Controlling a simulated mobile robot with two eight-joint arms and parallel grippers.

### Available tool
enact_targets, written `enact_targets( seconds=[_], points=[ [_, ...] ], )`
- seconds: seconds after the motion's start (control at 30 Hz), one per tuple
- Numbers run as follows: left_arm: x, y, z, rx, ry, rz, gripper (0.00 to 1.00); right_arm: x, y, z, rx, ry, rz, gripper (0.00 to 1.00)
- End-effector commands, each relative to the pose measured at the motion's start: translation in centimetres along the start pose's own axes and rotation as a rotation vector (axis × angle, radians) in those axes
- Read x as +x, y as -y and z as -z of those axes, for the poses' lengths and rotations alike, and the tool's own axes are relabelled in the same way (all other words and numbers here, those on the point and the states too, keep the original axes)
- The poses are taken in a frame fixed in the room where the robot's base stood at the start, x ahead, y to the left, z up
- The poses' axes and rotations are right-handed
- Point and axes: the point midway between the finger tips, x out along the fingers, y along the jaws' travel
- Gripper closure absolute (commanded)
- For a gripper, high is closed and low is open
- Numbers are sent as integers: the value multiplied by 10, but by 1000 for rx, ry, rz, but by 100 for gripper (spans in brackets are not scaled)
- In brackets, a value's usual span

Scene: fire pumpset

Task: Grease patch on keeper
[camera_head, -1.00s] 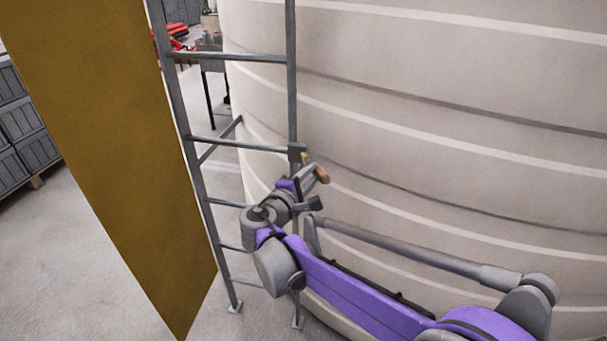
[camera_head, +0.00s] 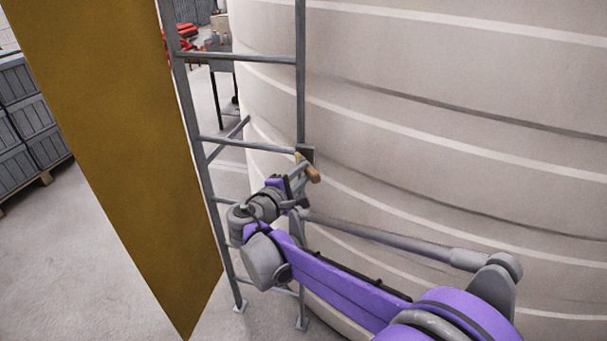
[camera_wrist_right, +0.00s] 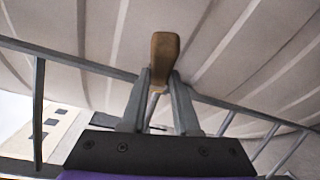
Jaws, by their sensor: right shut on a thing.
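My right gripper (camera_head: 303,172) is shut on a small brown wooden-looking handle (camera_head: 313,174), perhaps of a brush. In the right wrist view the handle (camera_wrist_right: 164,58) stands up between the fingertips of the gripper (camera_wrist_right: 160,82). A pale yellowish tip shows at the handle's far side in the head view, close against a small dark block (camera_head: 306,152) on the ladder's right rail, which may be the keeper. I cannot tell whether they touch. No grease patch can be made out. My left gripper is out of view.
A grey metal ladder (camera_head: 245,58) stands against a large ribbed beige tank (camera_head: 450,130). A tall ochre panel (camera_head: 120,150) slants down on the left. Grey crates (camera_head: 30,115) sit on a pallet behind it. Bare floor (camera_head: 70,260) lies at the lower left.

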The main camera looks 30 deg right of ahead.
Motion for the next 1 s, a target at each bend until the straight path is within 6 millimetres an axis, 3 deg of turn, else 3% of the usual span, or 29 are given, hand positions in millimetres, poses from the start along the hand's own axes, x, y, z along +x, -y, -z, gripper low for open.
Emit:
enact_targets(
  seconds=[0.5, 1.0],
  points=[
    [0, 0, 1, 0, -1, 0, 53, -49, 8, -9, 0, -2, -1, 100],
    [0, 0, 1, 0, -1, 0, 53, -57, 10, -12, 0, -1, -1, 100]
  ],
)
